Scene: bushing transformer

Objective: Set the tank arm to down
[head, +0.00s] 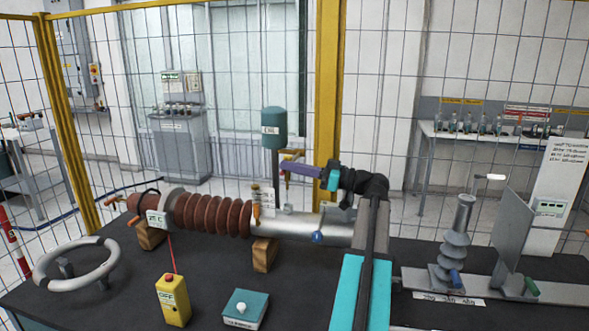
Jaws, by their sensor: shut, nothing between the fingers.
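The teal tank (274,128) with a white label stands upright on a thin post behind the bushing. A small orange-yellow part (287,177) hangs just below my gripper, to the right of the post; it may be the tank arm, but its position is hard to read. My gripper (284,168) is the purple end of my arm, reaching in from the right just below the tank. Its fingers look closed and empty. I cannot tell whether they touch the orange-yellow part or the post. My wrist and forearm hide the area to the right.
The brown ribbed bushing (213,213) and its silver cylinder (300,228) lie on wooden blocks (265,254). A grey ring (76,264), a yellow box (173,300) and a teal button box (243,309) occupy the front. A grey insulator (455,245) stands right. A wire fence encloses the back.

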